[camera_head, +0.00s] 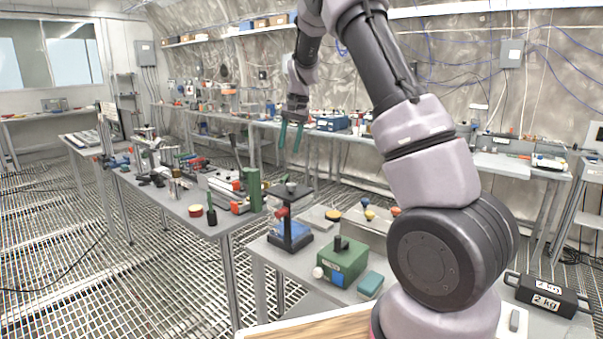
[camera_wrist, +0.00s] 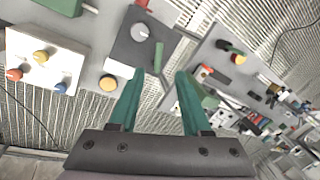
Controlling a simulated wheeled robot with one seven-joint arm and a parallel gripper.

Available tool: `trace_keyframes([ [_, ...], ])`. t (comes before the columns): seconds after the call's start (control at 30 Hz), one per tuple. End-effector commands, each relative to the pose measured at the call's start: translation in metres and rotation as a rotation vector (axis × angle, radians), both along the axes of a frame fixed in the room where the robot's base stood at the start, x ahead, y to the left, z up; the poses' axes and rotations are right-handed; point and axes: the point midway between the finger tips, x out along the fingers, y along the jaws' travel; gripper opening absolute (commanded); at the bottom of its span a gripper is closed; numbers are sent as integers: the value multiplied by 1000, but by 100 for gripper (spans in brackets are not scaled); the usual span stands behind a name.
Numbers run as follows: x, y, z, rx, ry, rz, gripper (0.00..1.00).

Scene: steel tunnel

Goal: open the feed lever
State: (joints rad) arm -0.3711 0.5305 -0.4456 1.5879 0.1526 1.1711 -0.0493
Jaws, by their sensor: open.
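In the wrist view the stand's dark top (camera_wrist: 128,53) with a grey round knob (camera_wrist: 140,32) lies just beyond my fingertips, and a bit of red (camera_wrist: 146,4) shows at the top edge. My gripper (camera_head: 289,149) has teal fingers, open and empty, pointing down above the stand; they also show in the wrist view (camera_wrist: 160,75).
A green box (camera_head: 342,262) and a teal block (camera_head: 370,284) sit near the stand. A panel with coloured buttons (camera_wrist: 42,62) is beside it in the wrist view. Air around my gripper is clear.

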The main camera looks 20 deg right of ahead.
Motion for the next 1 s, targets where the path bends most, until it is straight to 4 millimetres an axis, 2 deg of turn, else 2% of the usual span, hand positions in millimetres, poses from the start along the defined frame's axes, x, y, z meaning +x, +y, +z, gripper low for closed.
trace_keyframes([
  [0.17,5,8,-11,-4,24,4,48],
  [0.27,6,10,-23,-3,23,3,48],
  [0.5,10,17,-69,-4,24,4,48],
  [0.7,13,22,-97,-3,20,3,48],
  [1.0,15,24,-109,-3,19,3,48],
])
